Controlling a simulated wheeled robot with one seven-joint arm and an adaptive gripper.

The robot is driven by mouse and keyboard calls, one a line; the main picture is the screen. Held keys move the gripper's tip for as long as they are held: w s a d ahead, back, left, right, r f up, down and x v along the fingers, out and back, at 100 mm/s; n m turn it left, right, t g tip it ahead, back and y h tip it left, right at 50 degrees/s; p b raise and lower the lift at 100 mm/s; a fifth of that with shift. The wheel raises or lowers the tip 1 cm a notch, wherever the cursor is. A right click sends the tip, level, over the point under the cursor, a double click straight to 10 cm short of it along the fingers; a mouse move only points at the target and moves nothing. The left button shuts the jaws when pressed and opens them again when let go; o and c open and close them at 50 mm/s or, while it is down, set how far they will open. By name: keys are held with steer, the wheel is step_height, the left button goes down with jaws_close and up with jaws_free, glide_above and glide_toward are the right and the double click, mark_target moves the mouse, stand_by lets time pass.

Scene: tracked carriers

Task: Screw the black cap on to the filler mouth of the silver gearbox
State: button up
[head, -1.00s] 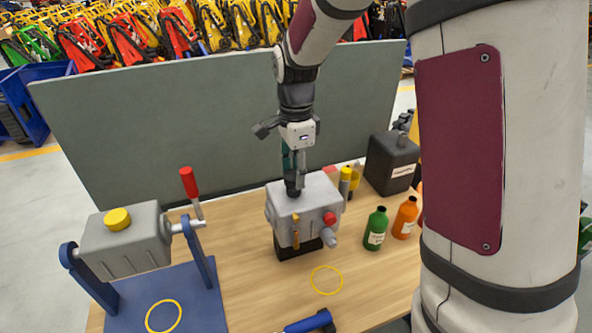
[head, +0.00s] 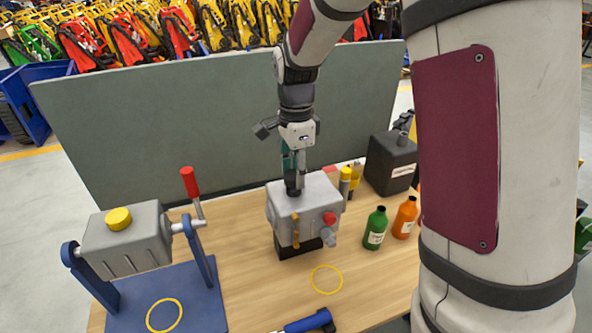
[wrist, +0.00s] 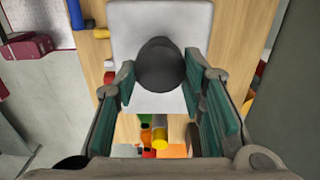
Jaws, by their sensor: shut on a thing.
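The silver gearbox (head: 304,214) stands on a black base on the wooden table, with a red knob and a yellow part on its front. My gripper (head: 293,178) points straight down over the left part of its top. The black cap (head: 293,191) is between the fingertips at the gearbox top. In the wrist view the round dark cap (wrist: 160,65) lies between the green-padded fingers of my gripper (wrist: 160,76), over the pale gearbox top (wrist: 188,20). The filler mouth is hidden under the cap, so I cannot tell how the cap sits on it.
A grey box with a yellow cap (head: 119,219) hangs in a blue stand (head: 205,305) at left. Right of the gearbox stand a green bottle (head: 375,230), an orange bottle (head: 405,218) and a black canister (head: 390,163). A blue-handled tool (head: 308,322) lies in front. A grey panel (head: 180,130) stands behind.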

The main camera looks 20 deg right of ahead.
steer(key=shift+f, duration=1.4)
steer(key=o, duration=0.9)
step_height(320, 180, up, 11)
steer(key=shift+r, duration=0.5)
steer(key=s+r+n+t, duration=0.2)
steer(key=s+n, duration=0.4)
steer(key=s, duration=0.1)
steer(key=s+r+n+t, duration=0.1)
steer(key=s+n, duration=0.5)
steer(key=s, duration=0.2)
steer(key=s+r+n+t, duration=0.2)
steer(key=s+n, duration=0.4)
steer(key=s, duration=0.2)
steer(key=shift+a+r+t, duration=0.25)
steer(key=shift+r+t, duration=0.05)
steer(key=shift+r, duration=0.05)
